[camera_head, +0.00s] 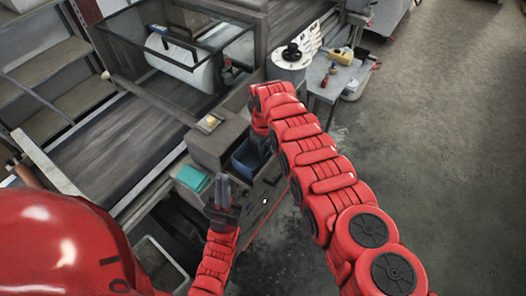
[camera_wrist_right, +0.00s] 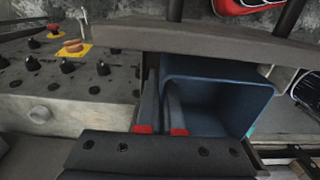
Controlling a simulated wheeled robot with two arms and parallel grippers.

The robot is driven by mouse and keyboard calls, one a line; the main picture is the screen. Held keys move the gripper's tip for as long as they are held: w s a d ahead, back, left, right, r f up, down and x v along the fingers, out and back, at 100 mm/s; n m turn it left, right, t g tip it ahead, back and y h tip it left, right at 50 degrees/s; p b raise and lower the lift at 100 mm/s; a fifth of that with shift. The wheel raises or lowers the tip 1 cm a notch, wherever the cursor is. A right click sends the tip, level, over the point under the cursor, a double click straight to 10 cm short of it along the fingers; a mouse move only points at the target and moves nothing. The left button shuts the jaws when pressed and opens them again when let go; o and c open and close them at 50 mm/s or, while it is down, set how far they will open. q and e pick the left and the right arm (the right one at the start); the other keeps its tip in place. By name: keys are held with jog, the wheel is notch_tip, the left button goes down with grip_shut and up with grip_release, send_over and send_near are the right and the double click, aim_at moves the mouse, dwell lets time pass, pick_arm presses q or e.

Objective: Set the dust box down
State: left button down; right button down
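The dust box is a dark blue open box (camera_head: 245,160) in the head view, at the grey machine's front. It fills the middle of the right wrist view (camera_wrist_right: 235,100), open side facing the camera. My right gripper (camera_wrist_right: 160,118) has its two fingers close together at the box's left wall, one on the outer side and one inside the opening, shut on that wall. In the head view the right arm partly hides this gripper and the box. My left gripper (camera_head: 223,185) points up, left of the box and apart from it; its finger gap is unclear.
A control panel with black knobs and a yellow-and-red button (camera_wrist_right: 75,46) is beside the box. A teal item (camera_head: 192,178) lies left of it. A glass-sided case (camera_head: 180,50) stands behind. A small cart (camera_head: 330,80) stands further right, with open floor (camera_head: 440,150) beyond.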

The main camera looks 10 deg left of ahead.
jog(key=shift+f, duration=0.15)
jog(key=c, duration=1.3)
grip_release()
jog(key=shift+c, duration=0.2)
